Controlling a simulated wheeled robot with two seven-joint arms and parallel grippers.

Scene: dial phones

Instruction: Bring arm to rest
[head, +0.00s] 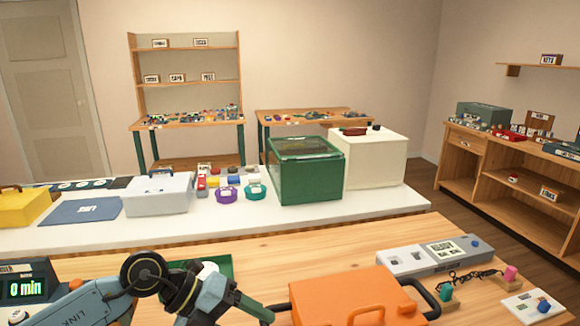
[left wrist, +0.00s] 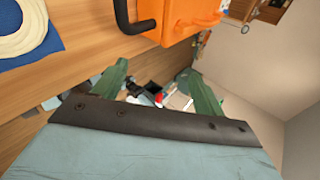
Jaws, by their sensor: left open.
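My left arm comes in from the lower left of the head view. My left gripper (head: 236,304) is over the front wooden table, just left of the orange case (head: 340,290). In the left wrist view its two green fingers (left wrist: 160,88) stand apart with nothing held between them. The orange case with its black handle also shows at the top of the left wrist view (left wrist: 192,18), apart from the fingers. My right gripper is not in view.
A green tray (head: 225,268) lies behind my left gripper. A digital timer (head: 27,287) is at the left. A grey panel (head: 430,256) and a white card (head: 533,306) with knobs are at the right. Behind stands a white counter with a green box (head: 303,180).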

